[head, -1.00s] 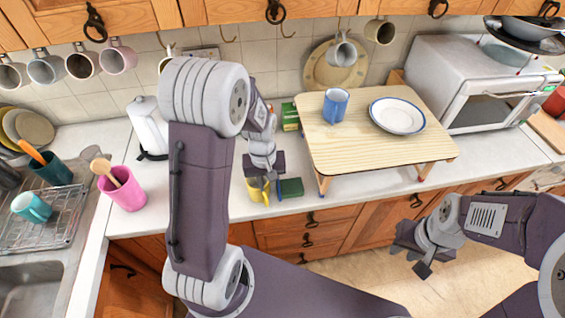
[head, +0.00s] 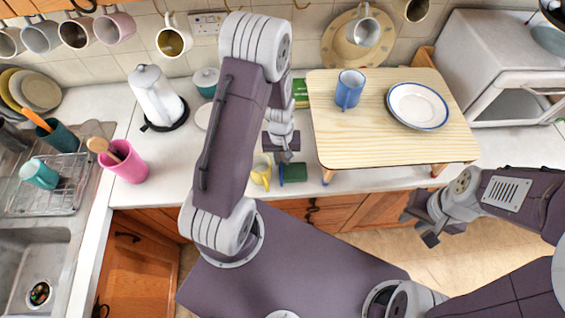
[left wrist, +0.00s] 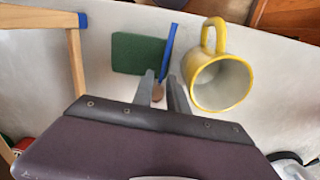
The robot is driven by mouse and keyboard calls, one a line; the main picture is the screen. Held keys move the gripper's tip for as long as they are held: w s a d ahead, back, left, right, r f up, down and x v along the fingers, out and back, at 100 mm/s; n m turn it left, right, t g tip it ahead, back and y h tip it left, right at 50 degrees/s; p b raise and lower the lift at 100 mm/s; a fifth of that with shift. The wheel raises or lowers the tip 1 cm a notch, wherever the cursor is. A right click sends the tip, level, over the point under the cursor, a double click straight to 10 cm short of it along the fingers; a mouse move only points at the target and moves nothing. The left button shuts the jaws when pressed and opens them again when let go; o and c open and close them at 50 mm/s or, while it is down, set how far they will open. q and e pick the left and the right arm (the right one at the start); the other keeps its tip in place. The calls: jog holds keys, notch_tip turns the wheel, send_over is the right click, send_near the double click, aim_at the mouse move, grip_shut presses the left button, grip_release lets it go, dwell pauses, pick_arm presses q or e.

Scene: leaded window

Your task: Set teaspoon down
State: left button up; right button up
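The teaspoon (left wrist: 168,50) shows a thin blue handle and a small brownish bowl in the left wrist view. It appears to lie on the counter between the yellow mug (left wrist: 222,82) and the green sponge (left wrist: 138,54). My left gripper (left wrist: 161,75) is slightly open above it, with gaps between the fingers and the spoon. In the head view my left gripper (head: 284,157) is just behind the sponge (head: 294,173) and the mug (head: 261,172), and the spoon's handle is a small blue strip (head: 281,173). My right gripper (head: 426,228) is open and empty, in front of the counter.
A low wooden stand (head: 385,145) holds a blue mug (head: 349,90) and a white plate (head: 418,106). A pink utensil cup (head: 130,165), a kettle (head: 157,98) and a dish rack (head: 45,195) are to the left. Mugs hang along the back wall.

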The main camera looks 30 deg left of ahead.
aim_at(281, 165)
pick_arm(q)
jog(key=shift+s+f, duration=0.25)
jog(key=shift+f, duration=0.35)
jog(key=shift+s+f, duration=0.15)
jog(key=shift+s, duration=0.1)
jog(key=shift+w+f, duration=0.1)
jog(key=shift+w, duration=0.2)
grip_shut()
jog(key=shift+s, duration=0.1)
notch_tip(281, 165, up, 10)
jog(key=shift+b, duration=0.35)
